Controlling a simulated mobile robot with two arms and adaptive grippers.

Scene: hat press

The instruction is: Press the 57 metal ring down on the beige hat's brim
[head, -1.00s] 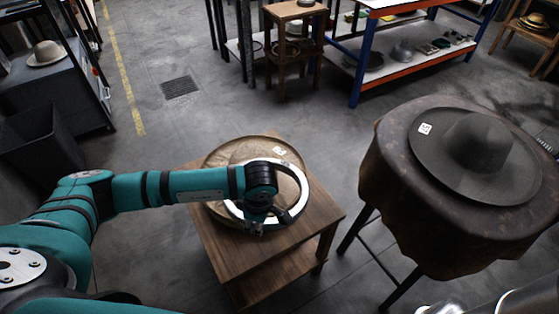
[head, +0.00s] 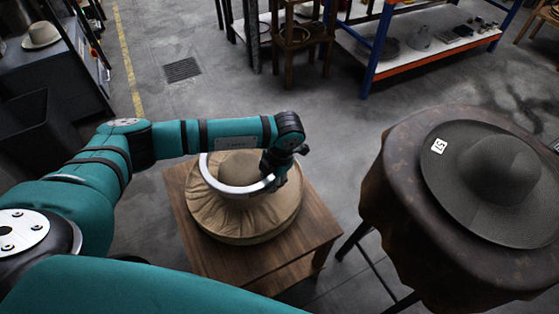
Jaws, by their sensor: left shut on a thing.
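My left gripper (head: 274,170) is shut on the rim of a pale metal ring (head: 230,189), at the ring's right side. The ring is tilted and seems to be above a round beige, pleated, cloth-like thing (head: 243,226) with a raised middle. I cannot tell whether this is the beige hat or a pad, or whether the ring touches it. It rests on a small wooden table (head: 195,254). My arm covers its far side. No number shows on the ring. My right gripper is not in view.
A dark grey wide-brimmed hat (head: 491,169) with a white "57" tag (head: 439,146) lies on a cloth-covered round table (head: 395,200) at right. A pale hat (head: 41,36) is on a dark unit at far left. Shelves stand behind; the floor between is clear.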

